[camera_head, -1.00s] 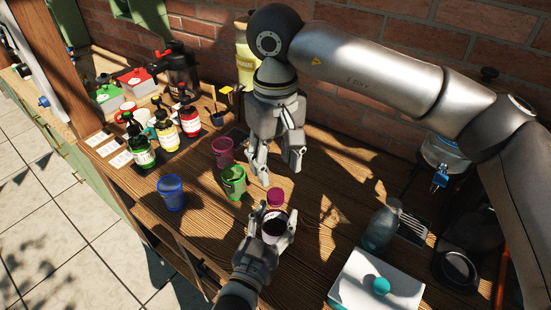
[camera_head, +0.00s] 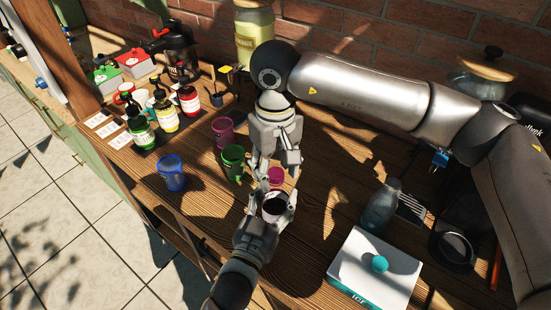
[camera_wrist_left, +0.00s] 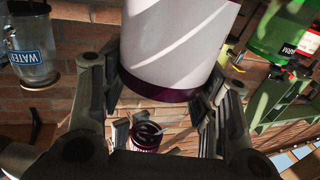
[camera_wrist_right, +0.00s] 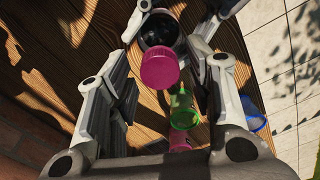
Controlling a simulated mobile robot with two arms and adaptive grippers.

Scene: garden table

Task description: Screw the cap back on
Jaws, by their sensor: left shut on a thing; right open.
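My left gripper (camera_head: 272,212) is shut on the bottle's body. Its white label (camera_wrist_left: 175,45) fills the top of the left wrist view. My right gripper (camera_head: 274,170) is open, pointing down, just above the cap.
A green cup (camera_head: 232,162), a magenta cup (camera_head: 222,132) and a blue cup (camera_head: 172,173) stand left of the grippers. A white box (camera_head: 375,272) and a grey bottle (camera_head: 381,207) stand to the right. Several labelled bottles stand at the back left.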

